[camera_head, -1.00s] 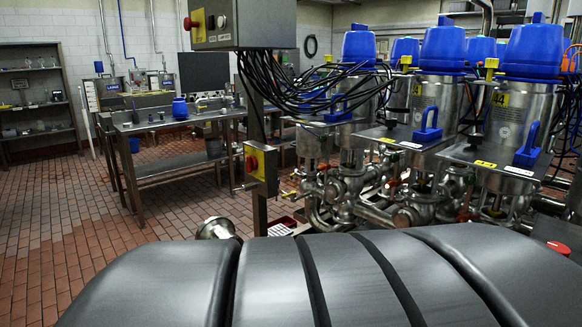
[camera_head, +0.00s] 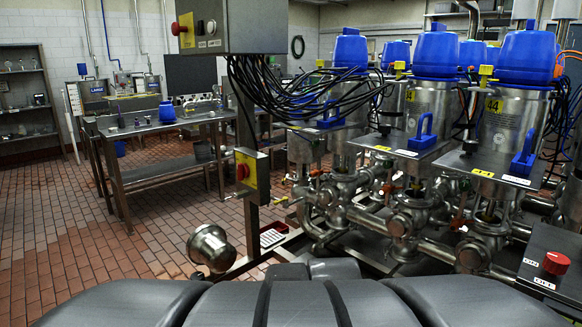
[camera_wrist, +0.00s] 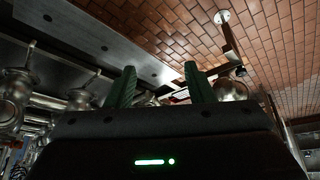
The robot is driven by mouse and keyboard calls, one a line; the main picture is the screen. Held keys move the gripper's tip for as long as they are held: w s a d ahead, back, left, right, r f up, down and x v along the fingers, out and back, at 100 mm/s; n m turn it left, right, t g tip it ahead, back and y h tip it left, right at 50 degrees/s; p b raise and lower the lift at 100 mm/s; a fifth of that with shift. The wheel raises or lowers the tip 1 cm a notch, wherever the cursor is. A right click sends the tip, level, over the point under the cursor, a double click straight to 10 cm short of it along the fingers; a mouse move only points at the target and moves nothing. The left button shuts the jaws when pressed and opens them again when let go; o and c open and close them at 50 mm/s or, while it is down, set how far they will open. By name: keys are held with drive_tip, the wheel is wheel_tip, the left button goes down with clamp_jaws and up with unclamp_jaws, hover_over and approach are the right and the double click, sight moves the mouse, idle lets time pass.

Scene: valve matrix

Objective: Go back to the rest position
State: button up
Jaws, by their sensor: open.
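My gripper (camera_wrist: 160,84) shows in the wrist view as two green fingers set apart, with nothing between them. A dark bar with a lit green strip crosses the bottom of that view. In the head view my dark grey arm covers the bottom edge, and the gripper is not visible there. The valve matrix (camera_head: 400,215), a group of steel pipes and valve bodies with blue caps, stands right of centre in the head view. I cannot tell from the wrist view how far the fingers are from the nearest steel parts.
A yellow switch box (camera_head: 252,173) hangs on a post beside the valves. A steel cylindrical fitting (camera_head: 212,246) shows low, left of the post. A control box with a red knob (camera_head: 556,263) is at the right. A steel table (camera_head: 160,127) stands behind; tiled floor at left is free.

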drive_tip(key=shift+w+a+r+t, duration=0.15)
drive_tip(key=shift+w+r+t, duration=0.15)
drive_tip(key=shift+w+r, duration=0.35)
